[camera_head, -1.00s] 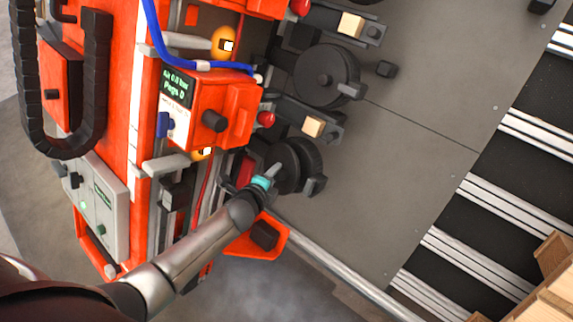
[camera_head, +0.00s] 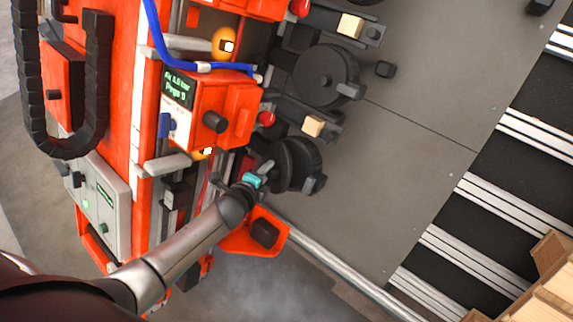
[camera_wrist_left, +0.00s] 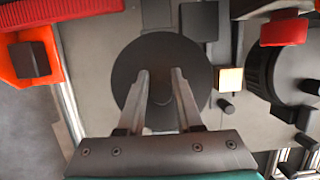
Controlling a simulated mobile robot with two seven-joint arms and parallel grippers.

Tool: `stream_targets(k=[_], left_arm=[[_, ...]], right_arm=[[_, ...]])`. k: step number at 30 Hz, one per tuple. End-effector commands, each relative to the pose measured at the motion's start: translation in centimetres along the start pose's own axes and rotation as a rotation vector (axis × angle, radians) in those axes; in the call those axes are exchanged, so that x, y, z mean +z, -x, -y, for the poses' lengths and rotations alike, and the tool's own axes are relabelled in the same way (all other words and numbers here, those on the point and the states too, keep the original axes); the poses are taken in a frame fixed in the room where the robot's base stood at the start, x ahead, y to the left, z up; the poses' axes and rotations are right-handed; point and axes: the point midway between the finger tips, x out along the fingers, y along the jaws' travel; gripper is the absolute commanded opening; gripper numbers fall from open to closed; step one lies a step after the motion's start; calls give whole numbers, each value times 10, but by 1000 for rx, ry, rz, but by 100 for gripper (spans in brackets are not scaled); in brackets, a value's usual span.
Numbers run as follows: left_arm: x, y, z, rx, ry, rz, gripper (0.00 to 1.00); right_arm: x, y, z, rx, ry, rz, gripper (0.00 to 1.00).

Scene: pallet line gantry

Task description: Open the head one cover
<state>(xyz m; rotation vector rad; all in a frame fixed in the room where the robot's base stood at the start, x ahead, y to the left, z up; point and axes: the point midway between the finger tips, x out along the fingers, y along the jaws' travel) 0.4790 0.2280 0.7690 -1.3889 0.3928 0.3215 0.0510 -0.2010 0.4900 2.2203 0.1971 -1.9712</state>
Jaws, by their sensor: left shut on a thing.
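The lower dark round disc (camera_head: 300,160), which looks like a head cover, sits at the right side of the orange machine in the head view. In the left wrist view the dark disc (camera_wrist_left: 135,85) lies right behind my fingers. My left gripper (camera_head: 265,170) is at the left side of this disc, and its fingers also show in the left wrist view (camera_wrist_left: 161,75). They are closed on a small part that the fingers mostly hide. I cannot tell its exact shape. My right gripper is not in view. No label shows which disc is head one.
A second dark disc (camera_head: 325,77) with a grey tab is above. An orange bracket with a dark block (camera_head: 265,232) is just below my gripper. A blue hose (camera_head: 205,66) crosses the orange box (camera_head: 212,110). Grey plate (camera_head: 400,170) lies open to the right.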

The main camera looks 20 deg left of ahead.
Motion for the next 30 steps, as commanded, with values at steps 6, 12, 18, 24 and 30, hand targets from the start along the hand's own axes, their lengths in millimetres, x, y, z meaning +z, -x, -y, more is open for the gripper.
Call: stream_targets(k=[6,12,18,24,30], left_arm=[[5,0,2,-3,-1,5,0],[14,2,2,-2,-2,7,0],[22,5,2,-2,-2,4,0],[24,5,1,-1,-1,2,0],[23,6,0,0,0,1,8]], right_arm=[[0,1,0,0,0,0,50],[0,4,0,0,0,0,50],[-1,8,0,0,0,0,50],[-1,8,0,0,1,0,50],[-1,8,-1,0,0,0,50]])
